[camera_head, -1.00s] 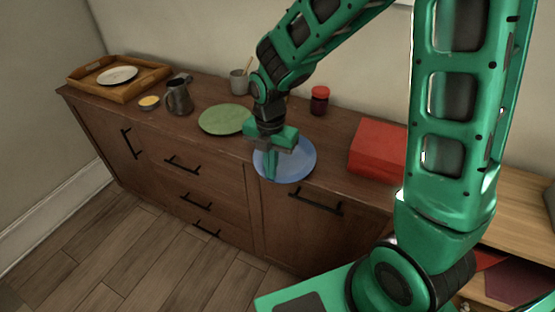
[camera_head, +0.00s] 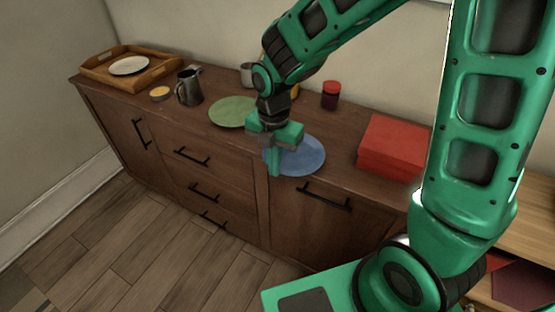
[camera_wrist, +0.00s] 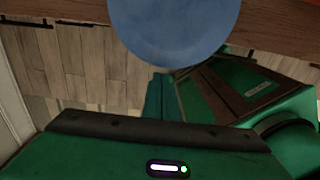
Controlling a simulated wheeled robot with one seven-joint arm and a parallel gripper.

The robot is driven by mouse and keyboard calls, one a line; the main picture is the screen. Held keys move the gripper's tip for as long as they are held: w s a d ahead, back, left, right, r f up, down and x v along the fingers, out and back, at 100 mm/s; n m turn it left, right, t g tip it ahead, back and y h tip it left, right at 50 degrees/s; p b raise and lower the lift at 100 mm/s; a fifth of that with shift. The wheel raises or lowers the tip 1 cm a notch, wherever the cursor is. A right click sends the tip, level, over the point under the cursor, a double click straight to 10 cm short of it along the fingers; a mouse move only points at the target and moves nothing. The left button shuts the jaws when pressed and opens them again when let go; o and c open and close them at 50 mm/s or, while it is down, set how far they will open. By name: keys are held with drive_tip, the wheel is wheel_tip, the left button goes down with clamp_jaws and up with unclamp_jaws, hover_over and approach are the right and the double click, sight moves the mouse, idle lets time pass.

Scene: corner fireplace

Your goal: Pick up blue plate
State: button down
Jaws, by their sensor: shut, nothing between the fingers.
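The blue plate (camera_head: 308,156) lies flat on the wooden cabinet top close to its front edge. In the wrist view the blue plate (camera_wrist: 175,25) fills the top middle, its round rim seen against the floor. My gripper (camera_head: 275,170) points down at the plate's left front rim and hides part of it. The fingers are together with nothing between them. In the wrist view the fingertips of my gripper (camera_wrist: 160,78) are just below the plate's rim in the picture; whether they touch it, I cannot tell.
A green plate (camera_head: 233,112) lies left of the blue one. A red box (camera_head: 393,147) stands to the right. A red-lidded jar (camera_head: 330,95), a dark pitcher (camera_head: 189,88), a small yellow bowl (camera_head: 159,94) and a wooden tray (camera_head: 97,71) with a white plate (camera_head: 129,66) are also on top.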

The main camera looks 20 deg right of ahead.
drive_tip(key=s+a, duration=0.6)
drive_tip(key=shift+s+a, duration=0.35)
drive_tip(key=c, duration=2.5)
unclamp_jaws()
drive_tip(key=o, duration=0.6)
drive_tip(key=shift+d, duration=0.15)
drive_tip(key=shift+c, duration=0.2)
drive_tip(key=shift+o, duration=0.6)
drive_tip(key=d+r+m, duration=0.2)
drive_tip(key=d+m, duration=0.2)
drive_tip(key=d, duration=0.2)
drive_tip(key=w+d+r+m, duration=0.1)
drive_tip(key=d+r+m, duration=0.1)
drive_tip(key=d+m, duration=0.3)
drive_tip(key=shift+w+d+r+h, duration=0.3)
drive_tip(key=shift+d+h, duration=0.1)
drive_tip(key=shift+d, duration=0.35)
drive_tip(key=s+d+r+m, duration=0.3)
drive_tip(key=s+d+m, duration=0.4)
drive_tip(key=d+m, duration=0.3)
drive_tip(key=s+d+r+m+y, duration=0.1)
drive_tip(key=s+d+r+m, duration=0.2)
drive_tip(key=s+d+m, duration=0.4)
drive_tip(key=shift+s+d+r+m, duration=0.3)
drive_tip(key=shift+d+m, duration=1.3)
drive_tip(key=shift+m, duration=2.1)
drive_tip(key=shift+f, duration=0.1)
